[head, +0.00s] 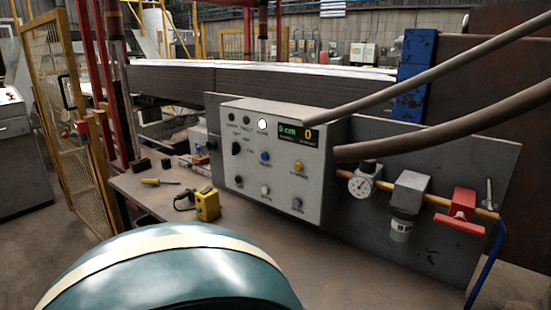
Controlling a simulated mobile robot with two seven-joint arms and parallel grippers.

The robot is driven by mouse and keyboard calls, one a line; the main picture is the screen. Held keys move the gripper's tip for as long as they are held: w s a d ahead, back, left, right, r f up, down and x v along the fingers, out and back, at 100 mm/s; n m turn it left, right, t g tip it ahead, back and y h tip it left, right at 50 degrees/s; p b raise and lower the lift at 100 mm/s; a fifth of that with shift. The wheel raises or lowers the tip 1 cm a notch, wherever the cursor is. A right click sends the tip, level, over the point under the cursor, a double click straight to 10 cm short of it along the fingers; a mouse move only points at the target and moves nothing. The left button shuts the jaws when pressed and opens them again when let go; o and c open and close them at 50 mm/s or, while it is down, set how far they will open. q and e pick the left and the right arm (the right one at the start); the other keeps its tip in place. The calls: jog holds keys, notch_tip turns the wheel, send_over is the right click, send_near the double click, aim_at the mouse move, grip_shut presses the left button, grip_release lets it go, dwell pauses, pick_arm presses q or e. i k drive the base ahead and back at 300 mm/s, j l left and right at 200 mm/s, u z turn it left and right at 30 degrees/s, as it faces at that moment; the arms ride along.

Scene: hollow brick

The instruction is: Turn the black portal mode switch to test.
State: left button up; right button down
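A grey control box (280,165) stands on the bench in the middle of the head view, its front facing me. Black knobs sit on the left part of its front, an upper one (237,148) and a lower one (239,181). The labels are too small to read, so I cannot tell which knob is the portal mode switch or where it points. Neither of my grippers is in view.
A yellow device (206,205) and a yellow-handled tool (160,182) lie on the bench (142,190) left of the box. A gauge (361,184) and a red valve handle (460,211) are at right. A rounded teal shape hides the lower left; I cannot tell whether it is mine.

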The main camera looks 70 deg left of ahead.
aim_at(235, 147)
jog(key=u, duration=2.15)
